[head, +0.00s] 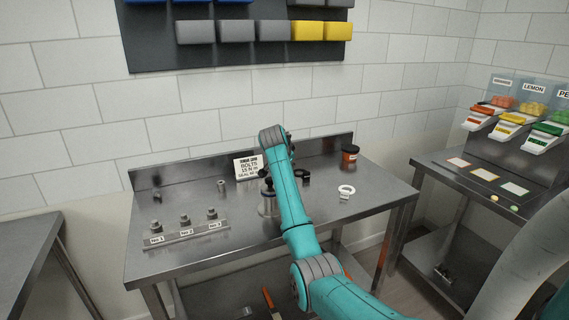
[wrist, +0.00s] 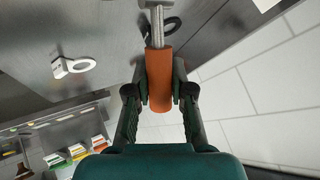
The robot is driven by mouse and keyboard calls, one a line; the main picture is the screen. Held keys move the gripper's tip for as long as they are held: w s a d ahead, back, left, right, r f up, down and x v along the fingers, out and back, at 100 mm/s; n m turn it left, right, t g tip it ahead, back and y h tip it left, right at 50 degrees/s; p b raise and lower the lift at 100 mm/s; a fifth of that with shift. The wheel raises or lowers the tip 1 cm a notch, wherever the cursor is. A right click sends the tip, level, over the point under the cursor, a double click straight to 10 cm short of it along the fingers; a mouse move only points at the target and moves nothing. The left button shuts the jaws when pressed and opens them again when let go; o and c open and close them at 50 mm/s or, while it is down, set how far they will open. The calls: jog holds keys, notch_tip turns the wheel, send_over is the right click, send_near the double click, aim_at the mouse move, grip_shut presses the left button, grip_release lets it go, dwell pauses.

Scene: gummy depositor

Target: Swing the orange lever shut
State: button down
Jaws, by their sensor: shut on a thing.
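My gripper (wrist: 160,95) is shut on an orange handle (wrist: 160,82) with a bare metal shaft (wrist: 157,28) running away from it. I cannot tell whether this handle is the lever itself or part of a tool. In the head view my arm hides the gripper and handle above the middle table (head: 235,236). At the right stands the gummy depositor (head: 489,142), with orange, yellow and green fronts under bins of sweets. Its orange front (head: 478,121) is at the left, beyond my gripper's reach at this moment. Its small levers are too small to make out.
A white ring (head: 346,191), a dark jar (head: 350,157) and a sign (head: 245,167) are on the table. A numbered rack (head: 186,236) with metal bolts stands at its left. The depositor's table (head: 450,178) has small pads and loose sweets. A gap separates the tables.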

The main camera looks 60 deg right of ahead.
jog(key=shift+s+d+f+m+t+y, duration=0.25)
jog(key=shift+f+m+t+y, duration=0.4)
jog(key=shift+y, duration=0.65)
jog(key=shift+s+d+f+m+t+y, duration=0.15)
jog(key=shift+d+f+m+t+y, duration=0.25)
jog(key=shift+f+t+y, duration=0.6)
jog(key=shift+s+d+f+m+t+y, duration=0.25)
jog(key=shift+f+m+t+y, duration=0.25)
jog(key=shift+f+y, duration=0.8)
jog(key=shift+r+y, duration=0.3)
jog(key=c, duration=1)
grip_release()
jog(key=shift+d, duration=0.1)
jog(key=v, duration=1.2)
